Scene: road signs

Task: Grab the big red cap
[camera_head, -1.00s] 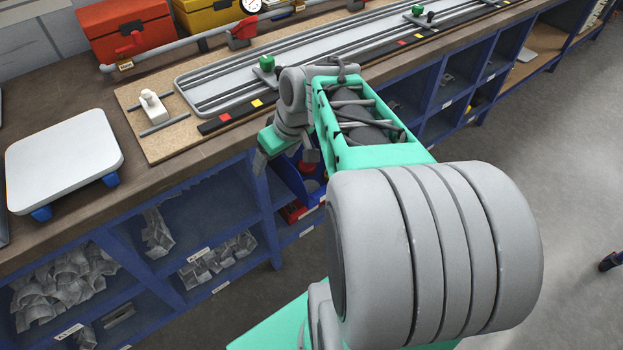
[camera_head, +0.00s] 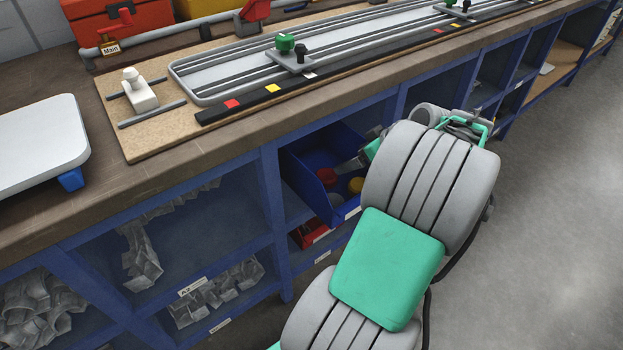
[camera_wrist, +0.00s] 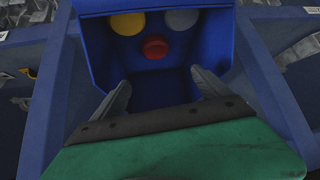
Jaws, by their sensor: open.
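The red cap (camera_head: 326,177) lies in a blue bin (camera_head: 301,175) on a shelf under the bench. In the wrist view the red cap (camera_wrist: 155,47) is near the top middle, between a yellow cap (camera_wrist: 128,23) and a grey cap (camera_wrist: 182,19) and nearer to me. My gripper (camera_wrist: 159,86) is open at the bin's opening, its two fingers spread to either side and below the red cap in the picture. Nothing is between the fingers. In the head view my gripper (camera_head: 352,163) is at the bin, partly hidden by my arm.
A red bin (camera_head: 311,231) sits on the shelf below. Blue shelf posts (camera_head: 272,215) stand close on both sides of the bin. The bench top (camera_head: 160,170) overhangs it. Side compartments hold grey parts (camera_head: 141,260). The floor at right is clear.

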